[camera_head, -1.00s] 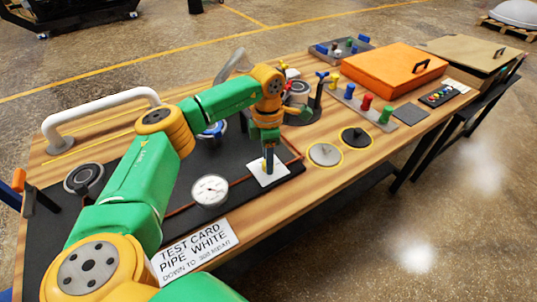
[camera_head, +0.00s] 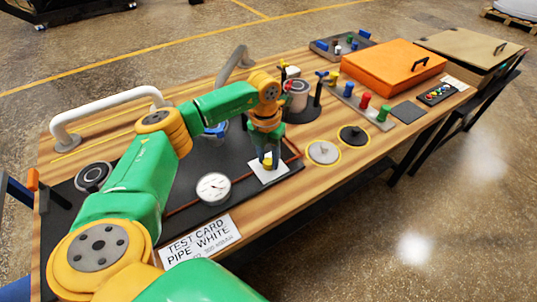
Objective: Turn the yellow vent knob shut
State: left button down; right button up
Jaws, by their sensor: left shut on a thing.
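My left gripper (camera_head: 267,157) points down over a small white plate (camera_head: 262,177) on the dark panel (camera_head: 215,165). Its fingers are shut on a small knob at the plate, which I take to be the yellow vent knob. The fingers hide most of the knob, and its turn angle cannot be read. A round white gauge (camera_head: 213,188) lies to the left of the plate. My right gripper is not in view.
A test card (camera_head: 200,240) lies at the near edge. Two round discs (camera_head: 323,152) (camera_head: 353,135) lie right of the panel. A white pipe handle (camera_head: 105,110) stands at the left. Behind are an orange case (camera_head: 390,68) and a peg rack (camera_head: 362,105).

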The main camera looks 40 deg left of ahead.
aim_at(267, 160)
pick_arm(q)
jog(key=shift+n, duration=0.6)
jog(key=c, duration=0.5)
grip_release()
notch_tip(267, 160, up, 7)
jog(key=shift+s+a+r, duration=0.1)
jog(key=shift+a, duration=0.05)
